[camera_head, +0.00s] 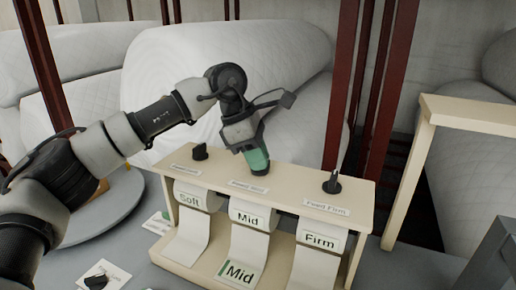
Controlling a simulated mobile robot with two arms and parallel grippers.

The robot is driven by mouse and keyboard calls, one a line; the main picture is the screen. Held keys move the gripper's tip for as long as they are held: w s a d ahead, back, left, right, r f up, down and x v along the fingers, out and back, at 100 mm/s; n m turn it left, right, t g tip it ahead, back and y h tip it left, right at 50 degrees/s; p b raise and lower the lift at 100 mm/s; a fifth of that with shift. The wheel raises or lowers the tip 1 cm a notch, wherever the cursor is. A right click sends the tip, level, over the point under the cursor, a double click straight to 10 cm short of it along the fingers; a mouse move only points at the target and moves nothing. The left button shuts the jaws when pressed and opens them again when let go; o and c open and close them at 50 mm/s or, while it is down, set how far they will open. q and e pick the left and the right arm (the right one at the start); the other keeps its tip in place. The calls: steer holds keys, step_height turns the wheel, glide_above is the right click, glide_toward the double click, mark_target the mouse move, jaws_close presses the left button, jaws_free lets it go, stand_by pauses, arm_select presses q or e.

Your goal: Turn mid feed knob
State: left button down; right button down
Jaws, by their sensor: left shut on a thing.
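A cream dispenser stand (357,188) holds three paper rolls marked Soft (190,199), Mid (247,217) and Firm (320,238). A black knob (200,152) stands above Soft, and another black knob (332,184) stands above Firm. My left gripper (257,162) points down at the stand top, above the Mid roll and its label. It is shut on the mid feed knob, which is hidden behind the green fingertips. A strip marked Mid (239,272) hangs down to the stand's base. My right gripper is not in view.
Large white wadding rolls (290,60) lie behind the stand, between dark red posts (340,85). A cream frame (470,113) stands at the right. A round grey plate (110,205) and a card with a black piece (97,280) lie at the left.

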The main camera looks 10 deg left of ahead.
arm_select(q)
steer(key=shift+r+m+g+p, duration=0.1)
steer(key=shift+m+g+p, duration=0.6)
steer(key=shift+m, duration=0.8)
steer(key=c, duration=1.1)
jaws_free()
steer(key=shift+c, duration=0.2)
steer(key=v, duration=1)
steer(key=shift+r, duration=0.35)
steer(key=shift+w, duration=0.1)
